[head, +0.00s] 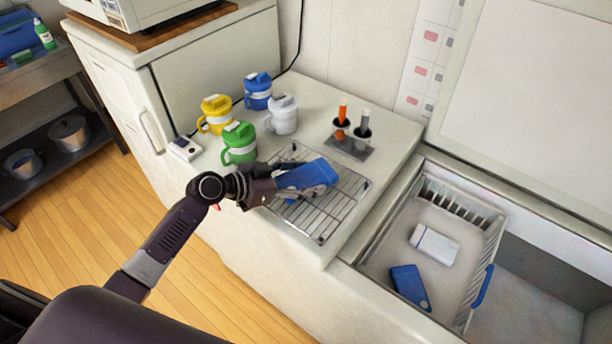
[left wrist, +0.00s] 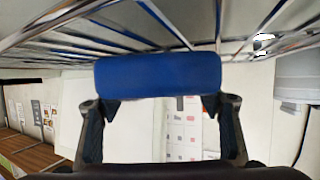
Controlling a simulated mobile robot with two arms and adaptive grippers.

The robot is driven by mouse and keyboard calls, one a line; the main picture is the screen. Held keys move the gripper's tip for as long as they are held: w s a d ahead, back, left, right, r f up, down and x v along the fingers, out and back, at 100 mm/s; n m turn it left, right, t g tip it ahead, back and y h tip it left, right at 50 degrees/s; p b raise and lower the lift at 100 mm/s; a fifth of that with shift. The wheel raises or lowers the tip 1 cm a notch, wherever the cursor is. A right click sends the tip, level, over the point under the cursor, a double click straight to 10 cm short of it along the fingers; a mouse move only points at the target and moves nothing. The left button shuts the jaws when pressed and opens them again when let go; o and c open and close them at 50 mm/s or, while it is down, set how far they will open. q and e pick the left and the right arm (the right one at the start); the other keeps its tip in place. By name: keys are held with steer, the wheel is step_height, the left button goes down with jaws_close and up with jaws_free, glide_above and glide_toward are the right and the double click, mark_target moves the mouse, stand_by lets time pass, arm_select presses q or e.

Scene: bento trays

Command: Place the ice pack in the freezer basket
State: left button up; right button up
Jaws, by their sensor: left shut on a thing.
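A blue ice pack (head: 306,174) is at the wire rack (head: 322,222) on the white counter. My left gripper (head: 314,180) is shut on it, with one finger on each side. In the left wrist view, the ice pack (left wrist: 157,75) spans between the fingers of my left gripper (left wrist: 160,104). I cannot tell whether the pack still touches the rack. The white freezer basket (head: 388,242) sits in the open freezer at the right. It holds another blue pack (head: 409,286) and a white pack (head: 434,244). My right gripper is not in view.
The freezer's raised rim (head: 372,225) lies between counter and basket.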

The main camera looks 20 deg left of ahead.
arm_select(q)
steer(key=shift+f, duration=0.1)
steer(key=o, duration=1.3)
steer(key=shift+o, duration=1.4)
